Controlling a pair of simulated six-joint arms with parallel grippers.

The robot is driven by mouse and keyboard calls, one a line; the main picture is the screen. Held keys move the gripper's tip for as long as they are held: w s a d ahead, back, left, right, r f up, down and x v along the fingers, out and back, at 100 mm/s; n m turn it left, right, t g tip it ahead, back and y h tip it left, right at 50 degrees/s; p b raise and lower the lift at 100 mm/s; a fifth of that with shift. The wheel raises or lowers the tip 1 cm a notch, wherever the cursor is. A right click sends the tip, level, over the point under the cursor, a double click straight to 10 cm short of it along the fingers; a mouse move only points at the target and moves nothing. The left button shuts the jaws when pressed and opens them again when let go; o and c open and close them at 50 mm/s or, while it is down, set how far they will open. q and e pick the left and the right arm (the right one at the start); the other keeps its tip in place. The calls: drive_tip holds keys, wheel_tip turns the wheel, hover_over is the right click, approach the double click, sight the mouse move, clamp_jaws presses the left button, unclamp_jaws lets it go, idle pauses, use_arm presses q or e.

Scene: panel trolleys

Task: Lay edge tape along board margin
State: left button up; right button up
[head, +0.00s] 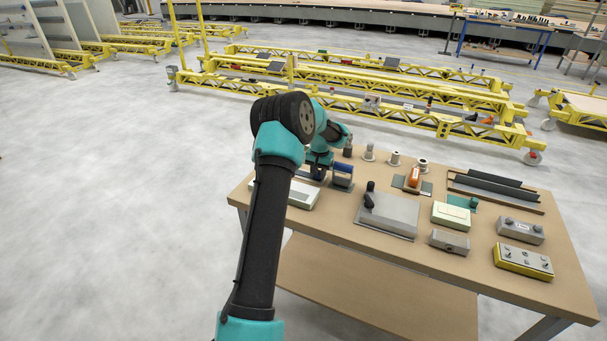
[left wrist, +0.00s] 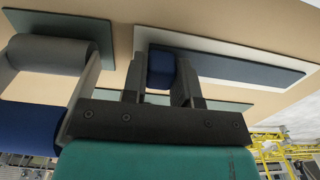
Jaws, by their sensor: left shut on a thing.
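My left gripper (left wrist: 162,85) is shut on a small dark blue block (left wrist: 162,67), held between its two black fingers. A grey roll with a curved grey band (left wrist: 50,52) and a blue body (left wrist: 28,128) stands beside the gripper. In the head view, a blue item (head: 343,170) on a grey mat is next to my left wrist, and the pale board (head: 300,196) lies at the table's left edge. My arm partly hides that board. My right gripper is out of view.
The wooden table (head: 420,262) also holds a grey box with a black handle (head: 390,212), an orange tool (head: 414,178), several small spools, a pale green box (head: 451,215) and a yellow-based control box (head: 523,262). Dark strips lie in a tray (head: 495,190). Yellow trolleys (head: 380,95) stand behind.

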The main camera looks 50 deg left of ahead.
use_arm(q)
clamp_jaws()
drive_tip(key=shift+r, duration=2.45)
drive_tip(key=shift+d+r, duration=0.1)
